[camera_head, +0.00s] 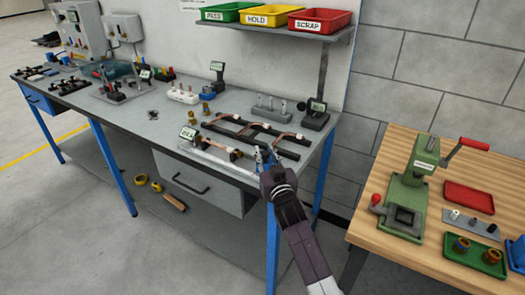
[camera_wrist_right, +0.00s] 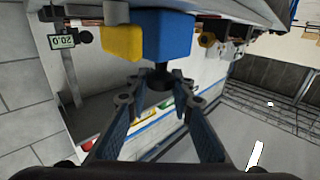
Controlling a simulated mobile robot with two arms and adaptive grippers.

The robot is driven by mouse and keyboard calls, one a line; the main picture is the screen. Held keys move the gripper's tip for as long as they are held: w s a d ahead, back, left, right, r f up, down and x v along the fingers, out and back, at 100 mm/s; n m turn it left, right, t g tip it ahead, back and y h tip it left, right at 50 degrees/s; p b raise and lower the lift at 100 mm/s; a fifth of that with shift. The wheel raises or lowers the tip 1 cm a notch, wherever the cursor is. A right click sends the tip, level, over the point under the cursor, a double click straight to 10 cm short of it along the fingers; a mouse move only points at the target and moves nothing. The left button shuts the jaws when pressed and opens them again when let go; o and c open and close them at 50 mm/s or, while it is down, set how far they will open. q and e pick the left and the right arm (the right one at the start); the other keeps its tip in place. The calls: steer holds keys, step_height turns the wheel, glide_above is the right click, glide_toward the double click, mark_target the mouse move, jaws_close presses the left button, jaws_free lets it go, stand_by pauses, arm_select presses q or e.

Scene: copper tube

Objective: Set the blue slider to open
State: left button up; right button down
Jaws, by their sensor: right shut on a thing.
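The blue slider (camera_wrist_right: 165,35) shows in the right wrist view as a blue block with a short dark stem pointing toward my gripper. A yellow block (camera_wrist_right: 122,42) sits right beside it. My right gripper (camera_wrist_right: 158,84) is shut on the dark stem, with a fingertip on each side. In the head view my right gripper (camera_head: 263,158) is at the front right of the workbench (camera_head: 150,130), by a rack of dark bars and copper tubes (camera_head: 255,132). There the slider is hard to tell from the fingers. My left gripper is not in view.
A small display (camera_wrist_right: 62,41) reads 20.0. Green, yellow and red bins (camera_head: 318,20) stand on a shelf above the bench. Several fixtures crowd the bench top. A wooden table (camera_head: 400,255) with a green press (camera_head: 410,190) stands to the right.

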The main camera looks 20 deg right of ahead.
steer(key=c, duration=1.7)
jaws_free()
steer(key=shift+f, duration=0.1)
steer(key=shift+o, duration=0.2)
steer(key=s+a, duration=0.1)
steer(key=s, duration=1.1)
steer(key=shift+a, duration=0.25)
